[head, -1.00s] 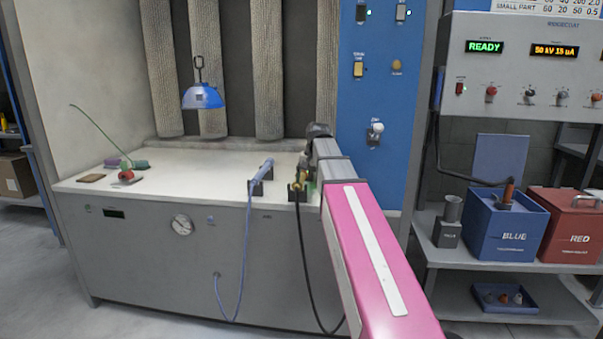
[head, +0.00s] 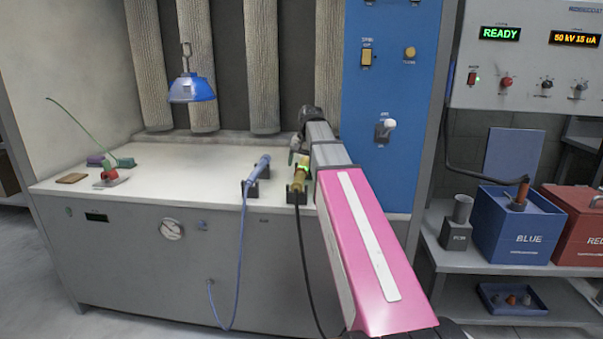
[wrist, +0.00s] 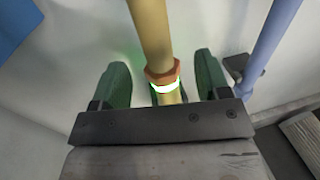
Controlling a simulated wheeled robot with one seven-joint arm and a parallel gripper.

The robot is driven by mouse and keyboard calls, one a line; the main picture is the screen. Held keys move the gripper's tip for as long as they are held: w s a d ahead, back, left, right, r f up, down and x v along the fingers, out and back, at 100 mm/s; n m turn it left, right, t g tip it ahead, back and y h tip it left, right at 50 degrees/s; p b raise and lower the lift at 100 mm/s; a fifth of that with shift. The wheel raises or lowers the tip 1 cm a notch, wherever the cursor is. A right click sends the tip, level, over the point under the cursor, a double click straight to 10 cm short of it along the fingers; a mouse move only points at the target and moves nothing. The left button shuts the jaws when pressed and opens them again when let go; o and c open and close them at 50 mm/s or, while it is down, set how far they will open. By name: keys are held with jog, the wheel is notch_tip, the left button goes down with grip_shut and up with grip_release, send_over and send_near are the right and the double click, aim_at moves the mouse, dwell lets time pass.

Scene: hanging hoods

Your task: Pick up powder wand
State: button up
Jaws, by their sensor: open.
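A yellow wand (head: 299,176) with a black cable rests in a dark holder (head: 296,195) at the front edge of the white bench top, just left of my arm. In the wrist view the yellow wand (wrist: 152,32) has an orange collar and a glowing ring. It runs between the two green fingers of my gripper (wrist: 163,75). The fingers stand apart, one on each side, with visible gaps to the wand. A blue wand (head: 262,166) with a blue hose sits in its own holder to the left. It also shows at the right of the wrist view (wrist: 275,35).
A blue hood (head: 191,90) hangs from a hook above the bench (head: 170,150). A small red part with a green wire (head: 110,173) lies at the bench's left. A blue switch panel (head: 388,170) stands right of the arm. Blue (head: 520,235) and red bins sit on a shelf at right.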

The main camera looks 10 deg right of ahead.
aim_at(300, 175)
jog(key=shift+a+f, duration=0.2)
jog(key=shift+f, duration=1.45)
jog(key=shift+a+f, duration=0.15)
jog(key=shift+f, duration=1.5)
jog(key=shift+c, duration=0.3)
jog(key=c, duration=1)
